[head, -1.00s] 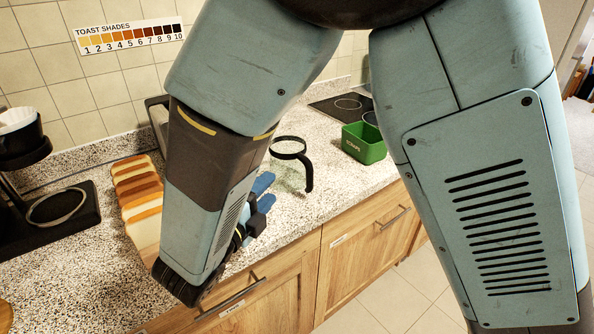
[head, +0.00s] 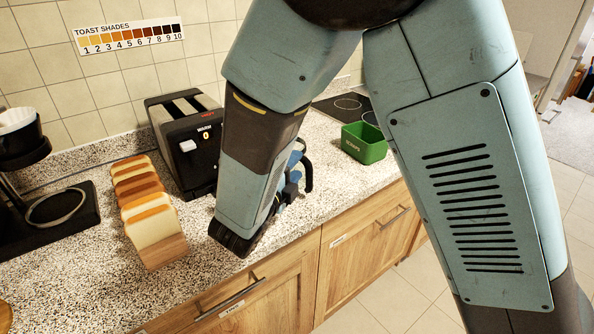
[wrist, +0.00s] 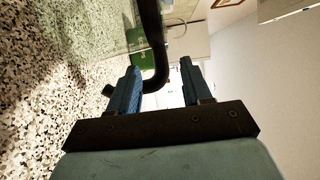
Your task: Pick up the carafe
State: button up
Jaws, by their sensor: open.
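The carafe has a black handle (head: 308,175), which shows just beyond my gripper (head: 293,174) in the head view. My arm hides most of the carafe there. In the wrist view the handle (wrist: 154,35) comes down from the top and its curved lower end lies between the two blue fingers of my gripper (wrist: 160,76). The fingers are open, with a clear gap on the right side of the handle. The clear glass body (wrist: 115,38) shows faintly to the left of the handle.
A black toaster (head: 185,140) stands left of my forearm. A rack of bread slices (head: 150,215) is in front of it. A green bin (head: 363,143) stands right of the carafe, near a black hob (head: 340,105). A coffee maker (head: 40,190) is at far left.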

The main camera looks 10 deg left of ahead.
jog(key=shift+x, duration=1.2)
jog(key=shift+c, duration=0.3)
grip_shut()
jog(key=shift+f, duration=0.1)
